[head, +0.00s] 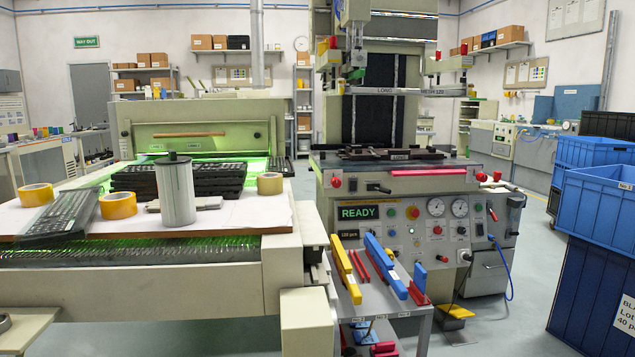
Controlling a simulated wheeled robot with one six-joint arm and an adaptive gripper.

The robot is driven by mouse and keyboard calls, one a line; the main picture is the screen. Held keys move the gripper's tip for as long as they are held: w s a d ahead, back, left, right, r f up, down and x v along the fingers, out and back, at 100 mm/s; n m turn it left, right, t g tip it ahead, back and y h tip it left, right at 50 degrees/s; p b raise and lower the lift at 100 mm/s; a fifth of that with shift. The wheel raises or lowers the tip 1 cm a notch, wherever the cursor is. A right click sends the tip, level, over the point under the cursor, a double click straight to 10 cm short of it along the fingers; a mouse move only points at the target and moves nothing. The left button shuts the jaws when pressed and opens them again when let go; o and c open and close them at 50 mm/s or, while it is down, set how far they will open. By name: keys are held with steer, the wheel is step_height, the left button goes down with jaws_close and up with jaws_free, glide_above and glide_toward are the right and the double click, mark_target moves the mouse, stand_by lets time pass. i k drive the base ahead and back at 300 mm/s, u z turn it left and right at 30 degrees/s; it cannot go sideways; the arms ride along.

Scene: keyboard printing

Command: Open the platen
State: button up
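The press (400,205) stands right of centre in the head view, its panel showing a green READY display (360,212). Dark plates (395,154) lie on its bed, and a tall black panel (378,105) rises behind them. A crossbar with lettering (400,91) spans above the bed. Which part is the platen I cannot tell for sure, nor whether it is open or shut. A pink-red bar (428,172) runs along the bed's front edge, with red knobs (336,182) nearby. My gripper is not in view.
A green-lit machine (200,135) stands left, with a board (255,215) before it holding dark keyboards (180,178), tape rolls and a grey cylinder (176,192). A cart (385,300) with coloured bars stands before the press. A yellow pedal (455,312) is on the floor; blue crates (595,215) stand right.

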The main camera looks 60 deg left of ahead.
mark_target(454, 173)
steer(key=u, duration=1.3)
steer(key=i, duration=1.15)
steer(key=u, duration=0.55)
